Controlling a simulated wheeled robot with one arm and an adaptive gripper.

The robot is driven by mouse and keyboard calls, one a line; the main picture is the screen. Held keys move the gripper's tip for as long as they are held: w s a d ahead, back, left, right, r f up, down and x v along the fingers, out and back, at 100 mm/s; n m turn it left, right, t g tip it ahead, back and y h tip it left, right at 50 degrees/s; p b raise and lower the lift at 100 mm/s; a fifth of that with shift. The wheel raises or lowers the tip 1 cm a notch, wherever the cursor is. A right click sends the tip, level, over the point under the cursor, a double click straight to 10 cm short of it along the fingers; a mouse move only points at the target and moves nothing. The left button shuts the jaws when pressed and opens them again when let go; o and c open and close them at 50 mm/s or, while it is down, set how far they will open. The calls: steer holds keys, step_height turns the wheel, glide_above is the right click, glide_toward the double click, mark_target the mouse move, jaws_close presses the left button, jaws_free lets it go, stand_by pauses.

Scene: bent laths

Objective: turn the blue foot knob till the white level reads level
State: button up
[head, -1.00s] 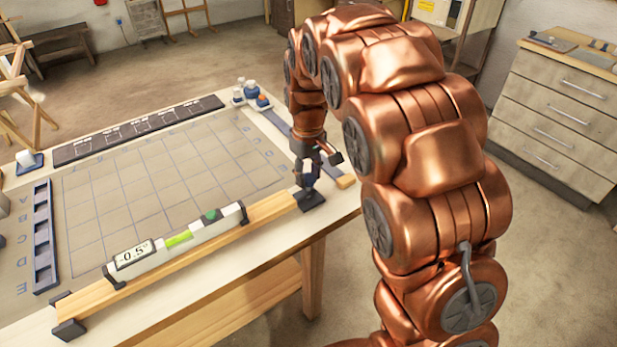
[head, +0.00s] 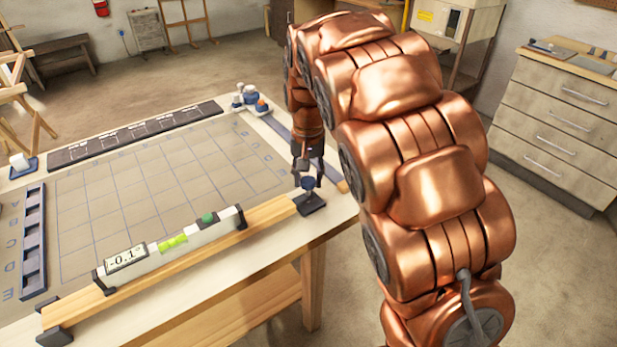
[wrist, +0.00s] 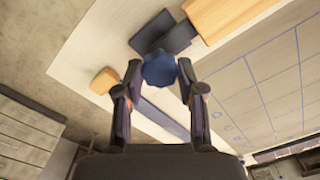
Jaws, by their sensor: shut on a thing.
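The blue foot knob (head: 308,184) sits above a black foot at the right end of the wooden lath (head: 268,214). My gripper (head: 307,172) comes down from above and is shut on the knob. In the wrist view the two fingertips press on opposite sides of the knob (wrist: 159,70). The white level (head: 150,263) lies along the top of the lath. Its display (head: 126,258) reads -0.1°. Its green vial (head: 172,242) shows, but the bubble's exact place is too small to tell.
The lath lies along the front edge of the workbench, with a gridded mat (head: 130,195) behind it. A blue slotted tray (head: 33,240) lies at the left. Small bottles (head: 250,97) stand at the far corner. A drawer cabinet (head: 555,125) stands apart at the right.

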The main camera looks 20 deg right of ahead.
mark_target(308, 180)
stand_by(0.4)
steer(key=o, duration=1.1)
steer(key=shift+o, duration=0.2)
step_height(308, 180, up, 12)
steer(key=shift+s, duration=0.1)
steer(key=s+f+n+g+p, duration=0.1)
steer(key=s+f+n+p, duration=0.1)
steer(key=s, duration=1.5)
steer(key=s+f+n+p, duration=0.2)
steer(key=s+f+p, duration=0.1)
steer(key=s, duration=1.4)
steer(key=shift+s+d+f+g, duration=0.15)
steer(key=shift+s+f+g, duration=0.1)
steer(key=shift+f+g, duration=0.25)
